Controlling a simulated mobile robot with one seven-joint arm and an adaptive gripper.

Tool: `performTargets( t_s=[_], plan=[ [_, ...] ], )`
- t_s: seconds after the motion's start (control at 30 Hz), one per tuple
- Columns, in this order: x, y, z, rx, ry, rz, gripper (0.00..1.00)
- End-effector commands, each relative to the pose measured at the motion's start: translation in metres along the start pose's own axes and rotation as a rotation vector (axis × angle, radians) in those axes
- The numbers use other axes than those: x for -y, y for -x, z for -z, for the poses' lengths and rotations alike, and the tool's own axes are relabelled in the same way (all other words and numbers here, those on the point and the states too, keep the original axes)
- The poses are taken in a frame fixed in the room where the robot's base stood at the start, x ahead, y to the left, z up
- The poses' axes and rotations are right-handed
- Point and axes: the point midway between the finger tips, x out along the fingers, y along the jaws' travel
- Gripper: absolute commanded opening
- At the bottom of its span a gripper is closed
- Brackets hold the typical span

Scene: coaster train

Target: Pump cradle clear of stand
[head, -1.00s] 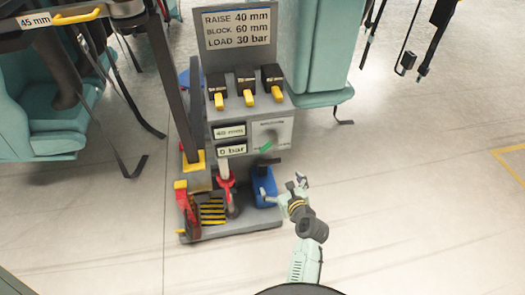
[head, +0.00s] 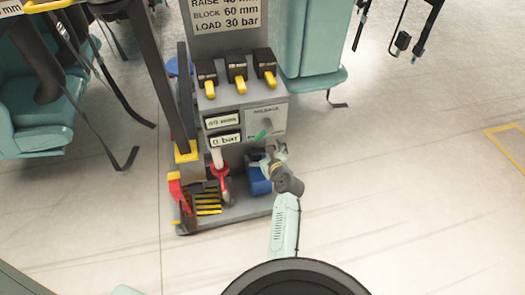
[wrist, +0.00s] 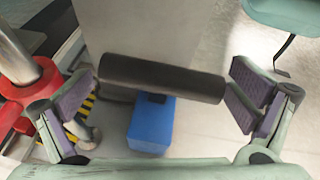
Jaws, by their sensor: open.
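My gripper (head: 272,158) is open in front of the grey pump stand (head: 240,150). A metal rod with a red collar (head: 219,171) stands to the left. A striped yellow-black plate (head: 208,203) lies low at the left; I cannot tell which part is the cradle.
The stand carries several yellow-tipped levers (head: 238,85), a display reading 0 bar (head: 226,141) and a green-pointer dial (head: 263,132). A red bracket (head: 176,195) is at its left foot. Teal seats (head: 40,110) hang at the sides. Floor at right is clear.

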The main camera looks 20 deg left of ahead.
Motion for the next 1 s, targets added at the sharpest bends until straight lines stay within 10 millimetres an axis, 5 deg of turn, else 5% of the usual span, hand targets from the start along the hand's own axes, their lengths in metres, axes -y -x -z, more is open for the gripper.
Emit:
performTargets(
  t_s=[0.37,1.0],
  plan=[
    [-0.0001,-0.0058,-0.0004,0.0,0.0,0.0,0.99],
    [-0.0019,-0.0061,-0.0003,0.0,0.0,-0.004,0.57]
  ],
)
